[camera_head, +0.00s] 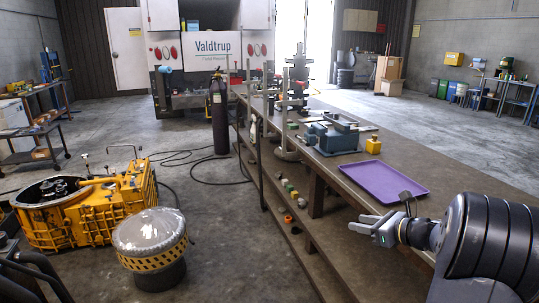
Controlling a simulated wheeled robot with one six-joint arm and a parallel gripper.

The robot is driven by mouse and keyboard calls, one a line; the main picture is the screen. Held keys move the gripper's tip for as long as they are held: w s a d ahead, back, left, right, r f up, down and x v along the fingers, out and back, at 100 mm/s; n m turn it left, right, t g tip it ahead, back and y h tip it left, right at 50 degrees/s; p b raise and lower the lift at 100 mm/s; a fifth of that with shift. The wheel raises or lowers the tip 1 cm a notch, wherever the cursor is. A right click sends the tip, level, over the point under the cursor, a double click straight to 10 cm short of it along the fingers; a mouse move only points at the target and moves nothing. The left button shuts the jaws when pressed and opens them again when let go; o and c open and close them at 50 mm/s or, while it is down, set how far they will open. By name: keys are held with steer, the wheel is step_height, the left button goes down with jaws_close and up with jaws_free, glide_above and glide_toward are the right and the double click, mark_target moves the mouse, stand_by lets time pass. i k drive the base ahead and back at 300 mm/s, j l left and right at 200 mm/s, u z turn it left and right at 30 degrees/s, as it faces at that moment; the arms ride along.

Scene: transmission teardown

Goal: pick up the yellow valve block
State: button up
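A small yellow valve block (373,146) stands on the bench top, just right of the blue vise and behind the purple tray. It has a darker knob-like top. My gripper (359,223) is at the lower right, in front of the tray and well short of the block. Its fingers point left and look spread apart, with nothing visible between them.
The purple tray (384,194) looks empty and lies on the long brown bench (440,178). A blue vise (332,138) stands behind it. Small parts sit on the lower shelf (289,190). A yellow transmission housing (85,217) and a domed drum (150,232) stand on the floor.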

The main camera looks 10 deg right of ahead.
mark_target(373, 147)
steer(key=i, duration=0.85)
steer(key=i+j+z, duration=0.15)
steer(key=i, duration=0.7)
steer(key=i+j+z, duration=0.1)
steer(key=i+z, duration=0.35)
steer(key=i+j+z, duration=0.7)
steer(key=i+z, duration=0.15)
steer(key=i+j+z, duration=0.4)
steer(key=j, duration=0.15)
steer(key=k, duration=0.1)
